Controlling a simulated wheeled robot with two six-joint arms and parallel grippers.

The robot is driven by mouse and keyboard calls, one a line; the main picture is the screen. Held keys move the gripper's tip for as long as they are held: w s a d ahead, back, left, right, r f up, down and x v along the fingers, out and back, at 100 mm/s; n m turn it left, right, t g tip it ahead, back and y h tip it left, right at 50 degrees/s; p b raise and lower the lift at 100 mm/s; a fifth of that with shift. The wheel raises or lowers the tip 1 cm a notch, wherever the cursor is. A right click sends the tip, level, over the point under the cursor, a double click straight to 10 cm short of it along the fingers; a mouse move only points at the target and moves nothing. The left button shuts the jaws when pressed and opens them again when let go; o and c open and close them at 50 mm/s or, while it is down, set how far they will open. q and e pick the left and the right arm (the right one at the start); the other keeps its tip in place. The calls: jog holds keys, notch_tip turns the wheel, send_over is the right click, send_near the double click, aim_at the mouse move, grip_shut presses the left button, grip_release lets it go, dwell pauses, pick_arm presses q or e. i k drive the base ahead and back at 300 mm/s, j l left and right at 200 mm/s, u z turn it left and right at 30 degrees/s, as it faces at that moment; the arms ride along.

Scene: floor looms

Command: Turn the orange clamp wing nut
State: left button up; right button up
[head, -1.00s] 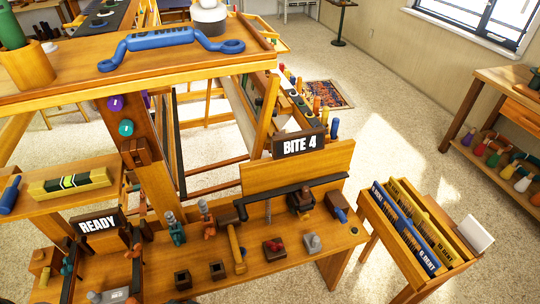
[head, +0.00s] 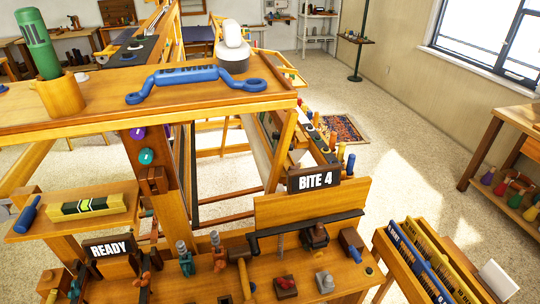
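A small orange clamp-like piece (head: 219,262) with a grey upper part stands upright on the wooden bench, below and left of the BITE 4 sign. A similar teal piece (head: 186,264) stands just left of it. Another orange piece (head: 142,279) is near the READY sign, with a teal one (head: 76,288) further left. They are too small to tell which part is a wing nut or how it is turned. Neither of my grippers can be made out in the head view.
The bench (head: 205,291) also holds a yellow-handled tool (head: 244,278) and small blocks. The BITE 4 sign (head: 314,179) stands behind on a wooden board. A shelf with a blue handle (head: 195,79) crosses above. A rack of blue and yellow pieces (head: 425,262) is at right.

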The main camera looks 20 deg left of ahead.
aim_at(219, 263)
jog(key=k+l+u, duration=0.1)
jog(key=u, duration=0.25)
jog(key=k+u, duration=0.1)
jog(key=u, duration=0.2)
jog(key=k+l+u, duration=0.1)
jog(key=u, duration=0.25)
